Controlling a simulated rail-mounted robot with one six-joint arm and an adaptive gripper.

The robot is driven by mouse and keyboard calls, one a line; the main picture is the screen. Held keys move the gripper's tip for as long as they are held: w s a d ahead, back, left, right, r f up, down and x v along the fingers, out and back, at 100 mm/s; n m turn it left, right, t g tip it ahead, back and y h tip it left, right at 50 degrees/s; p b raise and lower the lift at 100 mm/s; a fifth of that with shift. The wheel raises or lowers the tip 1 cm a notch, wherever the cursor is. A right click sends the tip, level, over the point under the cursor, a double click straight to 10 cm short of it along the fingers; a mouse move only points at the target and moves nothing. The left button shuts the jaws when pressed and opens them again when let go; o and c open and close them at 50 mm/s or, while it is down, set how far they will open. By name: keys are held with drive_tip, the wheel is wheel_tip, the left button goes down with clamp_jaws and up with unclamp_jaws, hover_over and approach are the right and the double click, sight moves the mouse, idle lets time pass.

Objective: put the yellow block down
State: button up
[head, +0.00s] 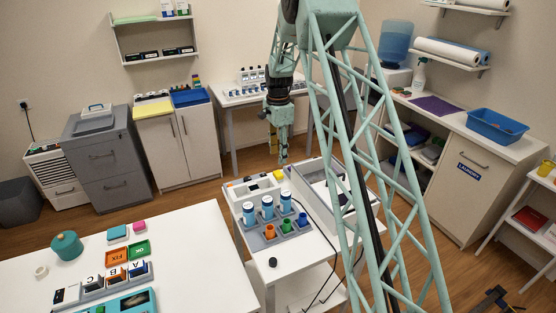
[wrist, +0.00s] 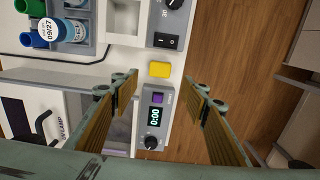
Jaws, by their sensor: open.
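The yellow block (head: 279,174) lies at the far edge of the white trolley top. In the wrist view the yellow block (wrist: 159,69) rests on a pale surface between a black rocker switch and a timer panel. My gripper (head: 279,159) is above that end of the trolley. In the wrist view my gripper (wrist: 160,86) is open, its two fingers wide apart with nothing between them touching either pad. The block shows just beyond the fingertips, apart from them.
A timer (wrist: 155,117) reading 0:00 and a rocker switch (wrist: 165,41) flank the block. A grey rack (head: 273,236) with labelled jars and coloured cups stands nearer on the trolley. An open grey case (head: 370,207) is to the right. Wooden floor lies beyond the trolley edge.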

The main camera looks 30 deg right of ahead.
drive_tip(key=shift+r, duration=0.35)
idle(0.5)
